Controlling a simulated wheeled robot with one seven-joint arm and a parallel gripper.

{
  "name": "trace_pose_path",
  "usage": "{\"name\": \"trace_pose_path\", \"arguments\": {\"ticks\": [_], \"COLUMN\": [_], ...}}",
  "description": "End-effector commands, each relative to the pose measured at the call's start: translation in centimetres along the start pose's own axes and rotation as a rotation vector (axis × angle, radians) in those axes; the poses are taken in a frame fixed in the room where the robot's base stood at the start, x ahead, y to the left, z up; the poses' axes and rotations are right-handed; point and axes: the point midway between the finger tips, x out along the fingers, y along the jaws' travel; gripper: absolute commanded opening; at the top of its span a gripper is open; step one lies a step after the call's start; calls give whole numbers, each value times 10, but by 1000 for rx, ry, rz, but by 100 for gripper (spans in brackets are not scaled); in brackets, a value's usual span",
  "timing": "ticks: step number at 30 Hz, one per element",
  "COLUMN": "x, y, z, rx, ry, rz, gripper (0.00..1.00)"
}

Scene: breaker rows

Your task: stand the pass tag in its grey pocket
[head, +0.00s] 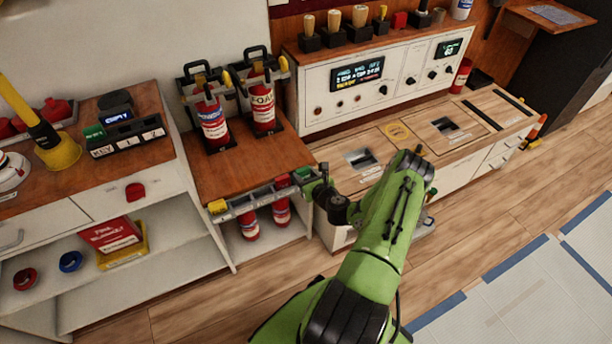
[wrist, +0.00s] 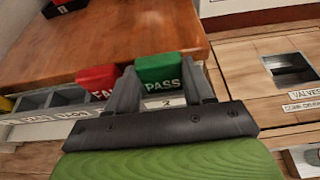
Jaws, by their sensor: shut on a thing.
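The green pass tag (wrist: 170,70), marked PASS, is upright between the fingers of my gripper (wrist: 161,82), which is shut on it. In the head view the green tag (head: 303,174) shows at the right end of the grey pocket rack (head: 254,197) on the wooden counter's front edge. My gripper (head: 314,186) is at that end. In the wrist view the rack (wrist: 60,98) has empty grey pockets at left. A label with a 2 shows just below the tag. My fingers hide the tag's lower part, so I cannot tell how deep it sits.
A red fail tag (wrist: 97,77) stands close left of the pass tag. A yellow tag (head: 217,206) is at the rack's left end. Fire extinguishers (head: 262,105) stand on the counter behind. A cabinet top with a square opening (wrist: 290,68) lies to the right.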

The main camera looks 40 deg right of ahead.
Motion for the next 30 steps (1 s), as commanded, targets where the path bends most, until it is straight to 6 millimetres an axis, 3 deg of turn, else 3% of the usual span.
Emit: {"name": "trace_pose_path", "arguments": {"ticks": [1,7,17,20,30], "x": [1,0,-7,-27,-122], "y": [0,0,-1,-1,-1], "z": [-1,0,-1,0,2], "rx": [0,0,2,8,12], "ry": [0,0,2,5,4], "rz": [0,0,-1,-2,-5], "gripper": [54,82,82,82,82]}}
